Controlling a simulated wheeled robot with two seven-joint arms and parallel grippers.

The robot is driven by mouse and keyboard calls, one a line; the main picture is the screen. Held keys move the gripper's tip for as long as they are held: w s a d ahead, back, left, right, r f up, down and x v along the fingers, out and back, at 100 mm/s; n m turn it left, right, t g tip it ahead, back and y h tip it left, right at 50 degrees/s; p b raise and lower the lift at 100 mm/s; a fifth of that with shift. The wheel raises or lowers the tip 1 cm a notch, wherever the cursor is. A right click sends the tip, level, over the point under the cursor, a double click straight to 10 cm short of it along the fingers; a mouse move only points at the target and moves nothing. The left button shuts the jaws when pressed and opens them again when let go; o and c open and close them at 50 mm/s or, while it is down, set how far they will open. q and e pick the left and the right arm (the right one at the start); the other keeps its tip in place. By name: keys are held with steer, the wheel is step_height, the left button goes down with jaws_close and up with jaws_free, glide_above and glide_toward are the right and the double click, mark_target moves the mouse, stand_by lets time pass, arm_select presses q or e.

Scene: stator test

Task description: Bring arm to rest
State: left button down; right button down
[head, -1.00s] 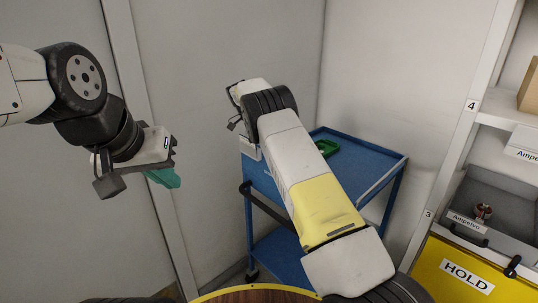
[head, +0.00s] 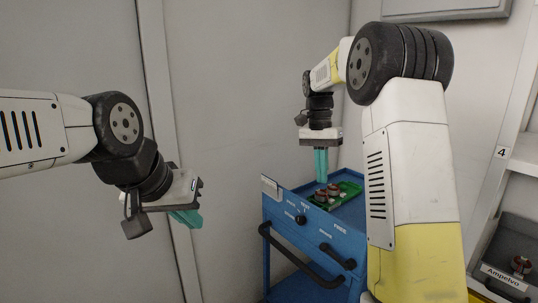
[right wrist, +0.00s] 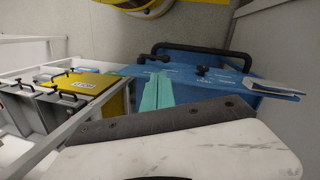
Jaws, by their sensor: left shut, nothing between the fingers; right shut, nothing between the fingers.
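My left gripper (head: 186,218) with teal fingers hangs at the left of the head view, in front of the grey wall, shut and empty. My right gripper (head: 321,165) points down above the blue trolley in the head view, shut and empty. Its teal fingers also show in the right wrist view (right wrist: 157,92), against the blue trolley. In the head view its fingertips appear close to a green tray (head: 350,190) with reddish-brown stators (head: 328,191); the exact gap cannot be told.
The blue trolley (head: 345,244) has a black handle (head: 300,262) on its front. A shelf rack with a grey bin (head: 505,240) holding a stator (head: 521,265) stands at the right. Free space lies between my arms.

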steer(key=s+r+n+t+y, duration=0.2)
steer(key=s+r+n+t, duration=0.3)
steer(key=s, duration=0.8)
steer(key=s+f+n+t+y, duration=0.1)
steer(key=s+f+n+t, duration=0.1)
steer(key=s, duration=1)
steer(key=shift+a+f+t, duration=0.25)
steer(key=shift+a+t, duration=0.15)
steer(key=shift+t, duration=0.2)
